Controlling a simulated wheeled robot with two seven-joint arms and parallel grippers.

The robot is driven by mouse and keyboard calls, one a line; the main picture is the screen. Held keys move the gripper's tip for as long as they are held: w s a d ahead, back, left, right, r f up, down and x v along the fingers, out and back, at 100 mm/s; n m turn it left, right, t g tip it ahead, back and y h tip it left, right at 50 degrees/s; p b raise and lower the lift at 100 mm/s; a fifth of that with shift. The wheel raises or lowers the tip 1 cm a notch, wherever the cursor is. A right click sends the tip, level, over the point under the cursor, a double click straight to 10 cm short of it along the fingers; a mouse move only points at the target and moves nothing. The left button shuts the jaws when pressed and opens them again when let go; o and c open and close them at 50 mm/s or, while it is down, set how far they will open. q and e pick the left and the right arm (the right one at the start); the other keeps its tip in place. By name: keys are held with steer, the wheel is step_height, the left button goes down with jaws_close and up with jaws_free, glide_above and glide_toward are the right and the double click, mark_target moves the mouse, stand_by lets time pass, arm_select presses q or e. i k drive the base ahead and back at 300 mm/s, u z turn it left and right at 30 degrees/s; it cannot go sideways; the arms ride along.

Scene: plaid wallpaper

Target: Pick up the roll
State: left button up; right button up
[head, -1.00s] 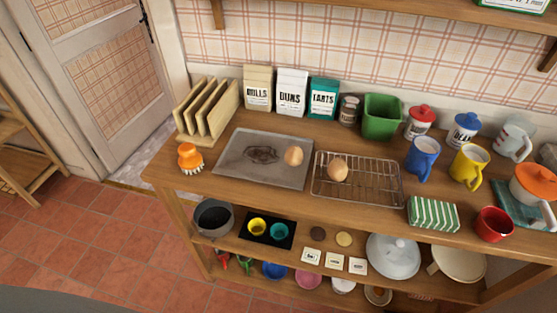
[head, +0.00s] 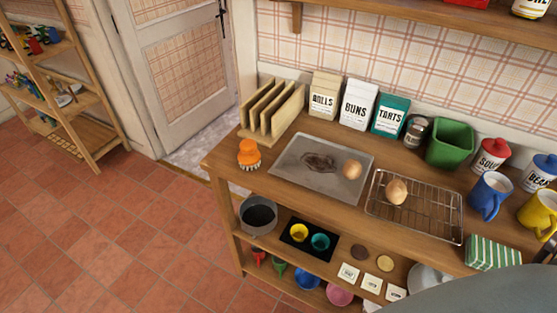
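One round brown roll (head: 352,169) lies on the right part of a flat grey baking sheet (head: 300,182) on the wooden counter. Another similar roll (head: 396,191) sits on a wire cooling rack (head: 430,215) just right of the sheet. The sheet has a dark scorched patch left of its roll. Neither gripper shows in the head view. A smooth grey shape, probably part of my own body, covers the bottom right corner.
A shelf below holds a pot (head: 258,214). Tiled floor at left is clear.

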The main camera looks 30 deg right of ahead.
mark_target(352, 169)
steer(key=u, duration=0.75)
steer(key=i, duration=2.3)
steer(key=z, duration=3.25)
steer(key=i, duration=0.2)
steer(key=z, duration=0.05)
